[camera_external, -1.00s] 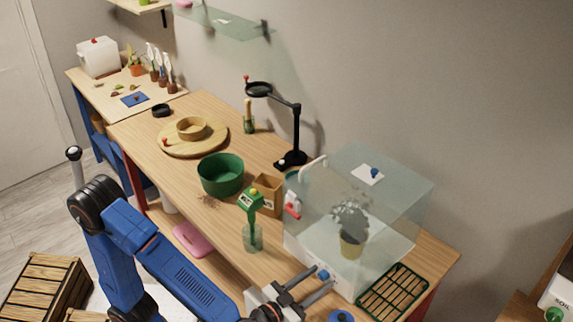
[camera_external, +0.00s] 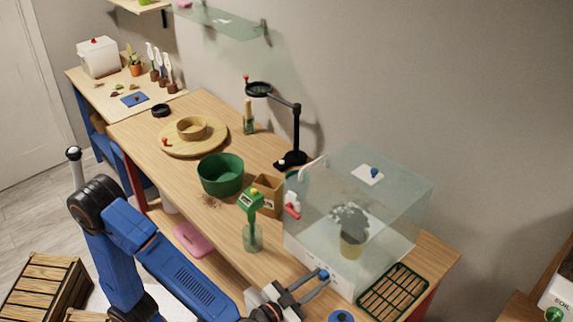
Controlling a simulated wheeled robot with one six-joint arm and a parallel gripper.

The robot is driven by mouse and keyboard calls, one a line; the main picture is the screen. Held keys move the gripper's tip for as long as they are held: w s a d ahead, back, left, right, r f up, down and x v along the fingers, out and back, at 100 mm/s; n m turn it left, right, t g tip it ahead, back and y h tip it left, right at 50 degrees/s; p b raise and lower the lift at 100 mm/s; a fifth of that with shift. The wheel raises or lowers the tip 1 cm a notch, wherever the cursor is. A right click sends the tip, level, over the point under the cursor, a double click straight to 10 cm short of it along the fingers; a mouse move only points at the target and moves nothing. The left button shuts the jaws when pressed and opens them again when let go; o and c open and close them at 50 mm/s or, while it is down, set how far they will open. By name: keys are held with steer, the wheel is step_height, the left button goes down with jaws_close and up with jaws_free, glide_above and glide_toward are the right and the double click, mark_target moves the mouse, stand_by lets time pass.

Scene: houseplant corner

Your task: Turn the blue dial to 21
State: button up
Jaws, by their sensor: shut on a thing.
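The blue dial (camera_external: 324,275) sits on the white front base of the clear glass case (camera_external: 385,215). My gripper (camera_external: 321,279) reaches in from the lower left, and its two grey fingers are shut on the dial. The fingers cover part of the dial, and the scale and its number are too small to read. A potted plant (camera_external: 351,243) stands inside the case.
A slatted green tray (camera_external: 393,291) lies to the right of the dial. A green-topped bottle (camera_external: 252,232), a green bowl (camera_external: 221,175) and a wooden box (camera_external: 268,195) stand left of the case. A black magnifier stand (camera_external: 296,135) is behind them.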

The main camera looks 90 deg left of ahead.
steer(key=o, duration=1.1)
steer(key=shift+c, duration=0.2)
steer(key=v, duration=1.7)
steer(key=shift+s, duration=0.2)
steer(key=shift+d+r, duration=0.1)
steer(key=shift+d, duration=0.05)
